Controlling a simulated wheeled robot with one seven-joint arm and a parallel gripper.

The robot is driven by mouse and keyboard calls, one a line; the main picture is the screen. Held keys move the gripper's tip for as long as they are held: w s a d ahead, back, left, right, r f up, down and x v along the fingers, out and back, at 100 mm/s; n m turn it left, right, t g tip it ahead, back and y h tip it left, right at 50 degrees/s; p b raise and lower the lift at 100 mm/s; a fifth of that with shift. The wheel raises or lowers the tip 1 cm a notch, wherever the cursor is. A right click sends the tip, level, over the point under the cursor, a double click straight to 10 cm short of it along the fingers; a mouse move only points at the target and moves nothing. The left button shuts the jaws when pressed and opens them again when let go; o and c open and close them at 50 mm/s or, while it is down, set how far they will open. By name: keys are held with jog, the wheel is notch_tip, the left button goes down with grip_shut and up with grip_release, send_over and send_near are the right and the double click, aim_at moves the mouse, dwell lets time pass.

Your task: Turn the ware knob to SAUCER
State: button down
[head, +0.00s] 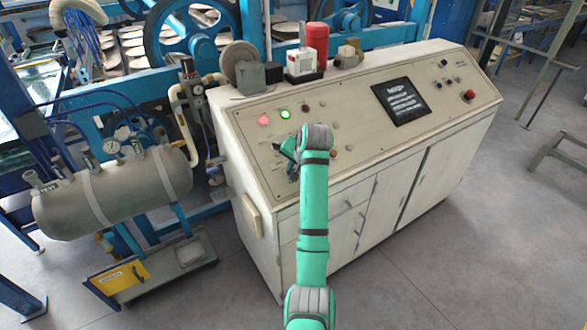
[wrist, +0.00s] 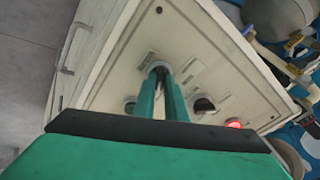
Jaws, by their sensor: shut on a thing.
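My gripper (head: 285,149) reaches over the left part of the sloped control panel (head: 345,125). In the wrist view, my gripper (wrist: 163,78) has its two green fingers close together on a small dark knob (wrist: 160,69). The fingers hide most of this knob, so its pointer direction cannot be told. A pale label plate lies around it, but its lettering is too small to read, so I cannot confirm that it is the ware knob. A second black knob (wrist: 204,104) sits apart on the panel, to the right in the wrist view.
A red light (head: 264,121) and a green light (head: 285,114) glow on the panel. A dark screen (head: 400,101) and a red button (head: 469,96) are farther right. A grey tank (head: 112,192) stands left of the cabinet.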

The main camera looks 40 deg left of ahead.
jog(key=shift+a+r, duration=0.1)
jog(key=shift+r, duration=0.05)
jog(key=c, duration=1.8)
grip_release()
jog(key=v, duration=1)
jog(key=shift+d+r, duration=0.2)
jog(key=shift+r, duration=0.05)
